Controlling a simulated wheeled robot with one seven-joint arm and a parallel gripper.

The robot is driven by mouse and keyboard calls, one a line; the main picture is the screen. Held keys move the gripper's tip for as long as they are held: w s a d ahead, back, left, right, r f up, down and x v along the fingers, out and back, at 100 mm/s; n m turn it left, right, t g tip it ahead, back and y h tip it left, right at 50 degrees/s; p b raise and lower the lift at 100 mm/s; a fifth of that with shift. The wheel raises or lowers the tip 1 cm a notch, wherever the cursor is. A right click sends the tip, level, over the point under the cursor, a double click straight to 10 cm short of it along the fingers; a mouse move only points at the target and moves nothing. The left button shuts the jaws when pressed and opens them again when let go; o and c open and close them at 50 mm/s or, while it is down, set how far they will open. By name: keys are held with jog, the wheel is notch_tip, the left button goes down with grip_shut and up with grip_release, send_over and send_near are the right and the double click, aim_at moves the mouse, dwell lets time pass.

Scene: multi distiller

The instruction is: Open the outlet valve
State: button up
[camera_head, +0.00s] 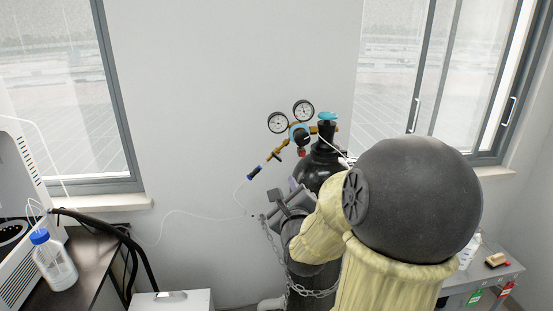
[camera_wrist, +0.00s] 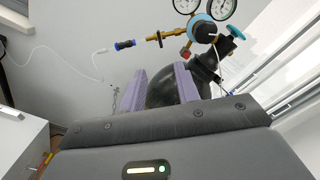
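A black gas cylinder (camera_head: 319,166) stands against the back wall, chained, with a teal knob (camera_head: 328,116) on top. A brass regulator (camera_head: 300,134) with two round gauges and a blue centre is attached to its neck. A brass outlet stub (camera_wrist: 163,37) points left from the regulator, and a red part (camera_wrist: 184,55) sits below it. I cannot tell for sure which of these is the outlet valve. My gripper (camera_wrist: 160,68) is open, its two purple fingers apart and empty, below the regulator. The cylinder's dark shoulder shows between the fingers; contact cannot be told.
A blue and black hose connector (camera_wrist: 125,44) hangs left of the stub with a thin white hose. My arm hides much of the cylinder in the head view. A bench (camera_head: 86,270) with a blue-capped bottle (camera_head: 54,262) is at left. Windows flank the wall.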

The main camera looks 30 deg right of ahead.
jog(key=shift+w+p, duration=0.6)
jog(key=shift+p, duration=0.7)
jog(key=p, duration=0.6)
send_near(277, 158)
jog(key=x, duration=0.8)
jog(key=shift+a+r, duration=0.1)
jog(key=shift+w+d, duration=0.3)
jog(key=shift+w, duration=0.3)
grip_shut()
